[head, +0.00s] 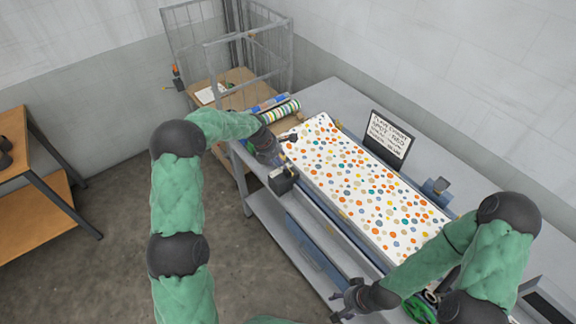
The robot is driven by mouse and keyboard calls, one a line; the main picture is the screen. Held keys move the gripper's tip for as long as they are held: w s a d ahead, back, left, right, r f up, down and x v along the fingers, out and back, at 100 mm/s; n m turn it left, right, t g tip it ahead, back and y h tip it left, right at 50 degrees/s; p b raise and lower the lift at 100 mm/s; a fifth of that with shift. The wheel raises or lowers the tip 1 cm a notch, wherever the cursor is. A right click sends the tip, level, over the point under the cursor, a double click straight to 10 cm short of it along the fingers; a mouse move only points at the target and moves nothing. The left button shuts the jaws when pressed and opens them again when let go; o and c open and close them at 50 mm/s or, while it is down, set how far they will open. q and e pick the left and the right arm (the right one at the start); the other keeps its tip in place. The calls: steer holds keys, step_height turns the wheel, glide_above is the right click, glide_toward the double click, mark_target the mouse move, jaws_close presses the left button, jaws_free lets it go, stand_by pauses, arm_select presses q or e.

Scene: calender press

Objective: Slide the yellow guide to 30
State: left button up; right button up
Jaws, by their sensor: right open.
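The long press bed carries a white sheet (385,200) with coloured dots. A small yellow piece (343,213) sits at the sheet's front edge, near the middle; it may be the yellow guide, but it is too small to be sure. No scale numbers can be read. My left gripper (288,137) is at the far left end of the sheet, small and partly hidden by its wrist; its jaws cannot be made out. My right gripper (340,302) is open and empty, in front of the press near the bottom of the view, well apart from the yellow piece.
A dark sign (388,140) with a white note stands behind the sheet. A black block (283,181) is at the front left. Patterned rolls (275,107) and a wire cage (215,60) are beyond the left end. A wooden bench (30,150) stands far left; the floor between is clear.

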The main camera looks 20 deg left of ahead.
mark_target(287, 170)
arm_select(q)
steer(key=p+x, duration=0.1)
steer(key=x, duration=0.8)
steer(key=shift+d+f, duration=0.1)
steer(key=shift+f, duration=0.15)
steer(key=shift+c, duration=0.3)
